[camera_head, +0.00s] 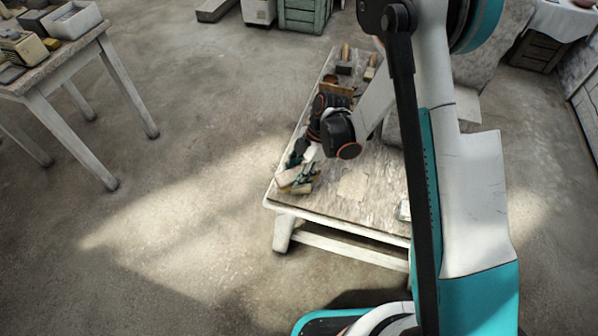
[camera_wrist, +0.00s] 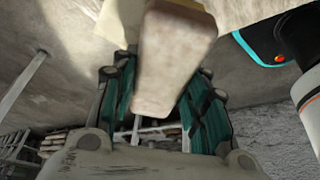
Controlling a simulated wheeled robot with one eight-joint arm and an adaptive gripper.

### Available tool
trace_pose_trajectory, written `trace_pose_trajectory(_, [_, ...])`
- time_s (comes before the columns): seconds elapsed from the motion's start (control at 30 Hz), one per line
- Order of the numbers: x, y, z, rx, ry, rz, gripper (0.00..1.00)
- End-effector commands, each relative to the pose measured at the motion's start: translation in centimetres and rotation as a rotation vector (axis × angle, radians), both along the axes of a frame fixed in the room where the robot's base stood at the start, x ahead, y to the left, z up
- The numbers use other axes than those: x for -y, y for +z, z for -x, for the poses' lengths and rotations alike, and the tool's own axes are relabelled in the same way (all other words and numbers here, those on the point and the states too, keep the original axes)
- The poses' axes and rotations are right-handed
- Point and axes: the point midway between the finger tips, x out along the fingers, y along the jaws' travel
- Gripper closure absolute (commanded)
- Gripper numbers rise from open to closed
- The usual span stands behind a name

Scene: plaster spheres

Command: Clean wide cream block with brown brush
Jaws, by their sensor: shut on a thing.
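My gripper (camera_head: 302,172) is low over the near left corner of the worktable, pointing down. Its teal-padded fingers also show in the wrist view (camera_wrist: 168,110), shut on a worn, pale brown, elongated piece (camera_wrist: 172,60), which I take to be the brown brush. A wide cream block (camera_head: 288,177) is at the fingertips near the table's left edge. Part of a cream surface (camera_wrist: 120,22) shows behind the held piece in the wrist view. The fingers hide much of both, so I cannot tell whether brush and block touch.
The worktable (camera_head: 345,205) is mostly bare in front. Small blocks and brown-handled items (camera_head: 345,66) stand at its far end. A pale item (camera_head: 403,210) lies near its front right. Another table (camera_head: 60,72) with boxes stands left, across open floor.

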Motion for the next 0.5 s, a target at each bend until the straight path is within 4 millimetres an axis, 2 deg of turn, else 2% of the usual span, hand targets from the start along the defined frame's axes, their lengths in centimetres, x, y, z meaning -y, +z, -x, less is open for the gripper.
trace_pose_trajectory(0.5, [2.1, 0.2, -1.0, 0.000, 0.000, 0.000, 0.78])
